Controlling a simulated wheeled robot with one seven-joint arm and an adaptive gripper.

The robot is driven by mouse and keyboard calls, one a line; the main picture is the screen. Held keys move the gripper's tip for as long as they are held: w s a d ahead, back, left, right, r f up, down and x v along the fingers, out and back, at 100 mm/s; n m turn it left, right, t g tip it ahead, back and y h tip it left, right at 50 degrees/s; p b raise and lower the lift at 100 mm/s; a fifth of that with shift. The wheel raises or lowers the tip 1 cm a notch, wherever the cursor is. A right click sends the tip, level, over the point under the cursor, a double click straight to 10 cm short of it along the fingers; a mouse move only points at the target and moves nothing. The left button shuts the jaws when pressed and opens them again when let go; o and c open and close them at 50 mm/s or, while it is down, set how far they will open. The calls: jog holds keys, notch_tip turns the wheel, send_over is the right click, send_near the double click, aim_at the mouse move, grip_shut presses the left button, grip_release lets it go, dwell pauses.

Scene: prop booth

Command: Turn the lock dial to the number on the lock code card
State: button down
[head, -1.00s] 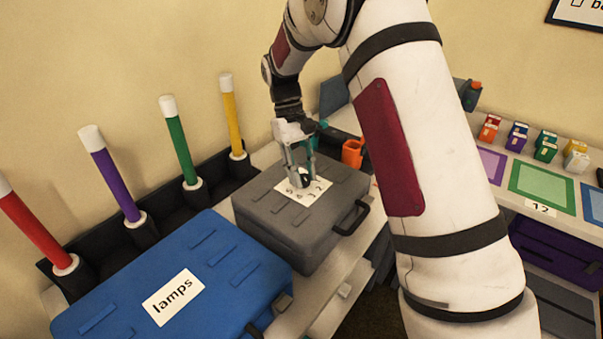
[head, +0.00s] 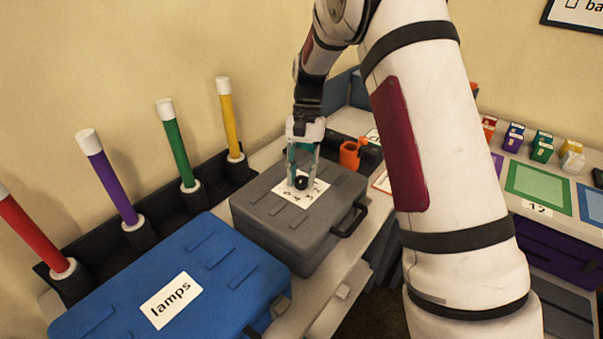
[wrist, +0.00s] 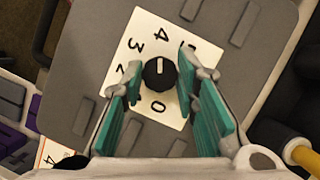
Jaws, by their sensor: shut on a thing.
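The black lock dial (wrist: 158,78) sits on a white number plate (wrist: 205,52) on the lid of a grey case (head: 265,215). In the wrist view its white mark points up toward the 4; 0, 2, 3 and 5 also show, and the 1 is hidden by a finger. My gripper (wrist: 157,74) has its teal-padded fingers on both sides of the dial, shut on it. It also shows upright over the case in the head view (head: 301,178). A white card with an orange edge and a 4 (wrist: 53,155) is partly visible at lower left in the wrist view.
A blue case labelled lamps (head: 215,265) stands beside the grey case. Coloured tubes (head: 176,145) stand in a dark rack behind. An orange cup (head: 349,154) is near the gripper. Small coloured boxes (head: 542,150) are on the right table.

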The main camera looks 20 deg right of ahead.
jog(key=shift+m, duration=0.3)
jog(key=c, duration=1.3)
grip_release()
jog(key=v, duration=1.2)
jog(key=shift+s+d, duration=0.1)
jog(key=shift+s, duration=0.05)
jog(key=shift+r, duration=0.1)
